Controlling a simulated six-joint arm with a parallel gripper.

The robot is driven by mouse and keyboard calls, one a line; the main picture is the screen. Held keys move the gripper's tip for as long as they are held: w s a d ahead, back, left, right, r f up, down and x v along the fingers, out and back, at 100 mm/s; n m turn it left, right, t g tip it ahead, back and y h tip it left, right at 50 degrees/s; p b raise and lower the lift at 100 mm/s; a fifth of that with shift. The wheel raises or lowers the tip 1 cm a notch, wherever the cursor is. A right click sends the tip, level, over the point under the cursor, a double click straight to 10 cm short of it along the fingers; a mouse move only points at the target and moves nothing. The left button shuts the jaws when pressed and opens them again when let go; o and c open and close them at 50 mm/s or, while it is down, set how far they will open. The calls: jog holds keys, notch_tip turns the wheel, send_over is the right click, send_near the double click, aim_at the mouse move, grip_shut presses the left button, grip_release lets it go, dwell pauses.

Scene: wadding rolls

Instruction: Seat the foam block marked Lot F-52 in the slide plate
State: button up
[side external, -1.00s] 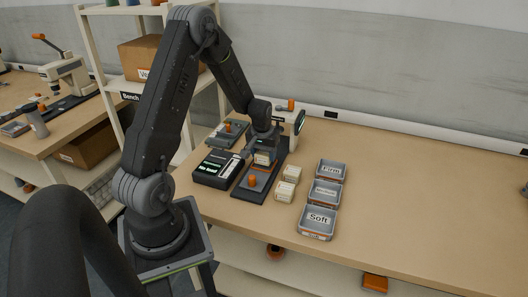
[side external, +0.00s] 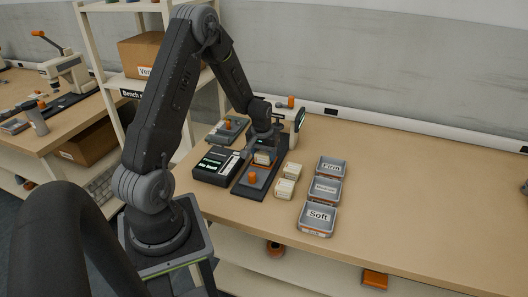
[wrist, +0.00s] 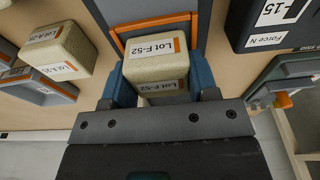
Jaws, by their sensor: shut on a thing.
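The cream foam block marked Lot F-52 (wrist: 157,68) is between the blue jaws of my gripper (wrist: 160,88), which is shut on it. Its label faces the wrist camera. The same block (side external: 262,158) shows small under my gripper (side external: 264,150) in the side view, over the dark press base. The slide plate (wrist: 150,34), grey with an orange rim, lies just beyond the block in the wrist view. The jaws hide part of the area under the block, so I cannot tell whether it touches the plate.
Two other cream blocks (side external: 291,171) (side external: 284,189) stand right of the base. Trays marked Firm (side external: 331,168), a middle one (side external: 324,190) and Soft (side external: 317,219) stand farther right. A black force display (side external: 215,166) stands to the left, and an orange knob (side external: 252,178) in front.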

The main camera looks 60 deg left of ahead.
jog(key=o, duration=1)
jog(key=shift+o, duration=0.4)
jog(key=shift+o, duration=1)
jog(key=shift+r, duration=0.15)
jog(key=shift+r, duration=3.9)
